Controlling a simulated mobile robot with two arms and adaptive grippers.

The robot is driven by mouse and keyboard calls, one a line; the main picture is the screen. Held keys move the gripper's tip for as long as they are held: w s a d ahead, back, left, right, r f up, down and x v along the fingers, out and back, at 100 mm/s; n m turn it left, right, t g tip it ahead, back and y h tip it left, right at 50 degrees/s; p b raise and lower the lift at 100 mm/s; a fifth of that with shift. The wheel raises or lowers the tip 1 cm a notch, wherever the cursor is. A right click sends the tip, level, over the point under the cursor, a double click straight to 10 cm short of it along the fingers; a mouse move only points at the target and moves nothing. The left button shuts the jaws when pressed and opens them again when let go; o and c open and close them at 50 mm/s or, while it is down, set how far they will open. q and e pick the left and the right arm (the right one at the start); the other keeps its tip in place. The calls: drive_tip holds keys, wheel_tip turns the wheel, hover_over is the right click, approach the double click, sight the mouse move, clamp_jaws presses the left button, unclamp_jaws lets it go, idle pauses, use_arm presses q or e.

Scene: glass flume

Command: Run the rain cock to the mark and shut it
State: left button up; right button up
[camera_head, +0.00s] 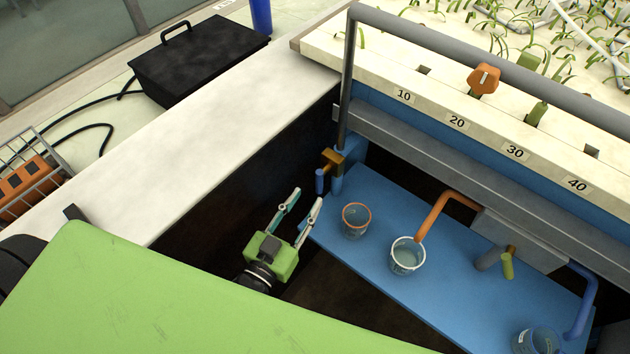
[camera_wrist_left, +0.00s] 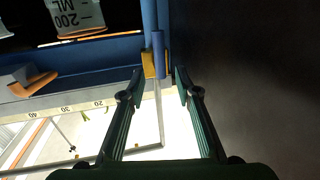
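A brass cock (camera_head: 332,158) with a blue lever (camera_head: 320,181) sits at the foot of the grey upright pipe, at the blue shelf's left end. I take it as the rain cock. In the left wrist view, the brass body (camera_wrist_left: 149,65) and blue lever (camera_wrist_left: 158,42) lie ahead of the fingers. My left gripper (camera_head: 307,197) is open and empty, just short of the cock and apart from it. It also shows in the wrist view (camera_wrist_left: 160,82). A beaker (camera_wrist_left: 80,18) there reads 200 ML; its liquid level is unclear. My right gripper is not in view.
The planted bed (camera_head: 420,75) is behind.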

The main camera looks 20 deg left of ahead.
sight(318, 183)
use_arm(q)
drive_tip(key=w, duration=0.4)
drive_tip(key=w+d, duration=0.1)
drive_tip(key=w, duration=0.1)
drive_tip(key=shift+w, duration=0.1)
clamp_jaws()
